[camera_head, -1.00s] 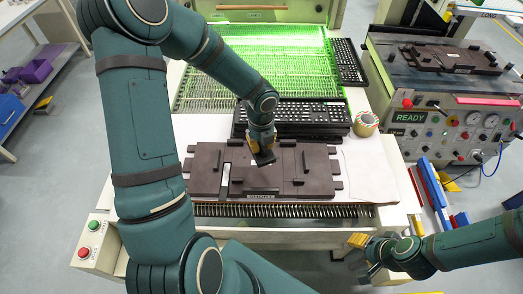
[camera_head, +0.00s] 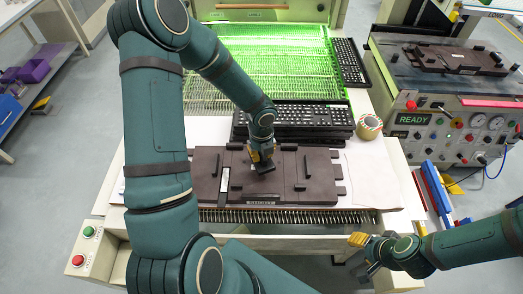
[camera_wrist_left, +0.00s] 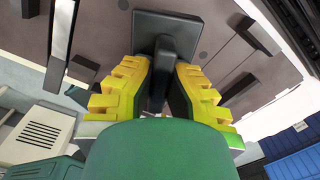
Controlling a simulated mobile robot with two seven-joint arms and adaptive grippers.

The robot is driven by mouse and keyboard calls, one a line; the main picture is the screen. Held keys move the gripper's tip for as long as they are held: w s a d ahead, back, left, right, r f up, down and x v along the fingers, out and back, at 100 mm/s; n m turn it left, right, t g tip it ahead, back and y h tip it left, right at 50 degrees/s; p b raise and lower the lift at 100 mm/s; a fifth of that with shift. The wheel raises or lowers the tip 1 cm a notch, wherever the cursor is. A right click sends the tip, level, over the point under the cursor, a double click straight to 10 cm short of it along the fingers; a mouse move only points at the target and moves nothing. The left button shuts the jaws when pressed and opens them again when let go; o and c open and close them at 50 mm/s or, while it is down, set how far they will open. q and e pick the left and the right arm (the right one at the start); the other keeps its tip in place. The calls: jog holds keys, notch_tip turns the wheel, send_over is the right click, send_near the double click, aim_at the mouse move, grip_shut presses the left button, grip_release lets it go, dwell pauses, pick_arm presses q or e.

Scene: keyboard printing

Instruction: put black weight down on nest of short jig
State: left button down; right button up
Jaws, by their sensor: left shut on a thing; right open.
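The short jig (camera_head: 315,190) is a dark brown plate with raised black bars. It lies on the white table in front of the green-lit bed. My left gripper (camera_head: 262,158) is above the middle of the jig, shut on the black weight (camera_head: 264,168). In the left wrist view the yellow fingers (camera_wrist_left: 160,85) clasp the weight's upright handle, and its square plate (camera_wrist_left: 166,32) is close to the jig surface. I cannot tell whether the plate touches the jig. The nest is not clearly visible. My right gripper (camera_head: 362,254) is open and empty at the lower right, away from the jig.
A stack of black keyboards (camera_head: 300,117) stands right behind the jig, with a tape roll (camera_head: 369,126) beside it. Another jig (camera_head: 450,58) sits on the machine marked READY at the right. White paper (camera_head: 375,178) lies right of the jig.

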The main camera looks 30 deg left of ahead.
aim_at(262, 160)
pick_arm(q)
jog(key=shift+f+b, duration=0.35)
jog(key=shift+f, duration=1.25)
jog(key=shift+f, duration=0.15)
jog(key=c, duration=1.1)
grip_release()
jog(key=shift+c, duration=0.2)
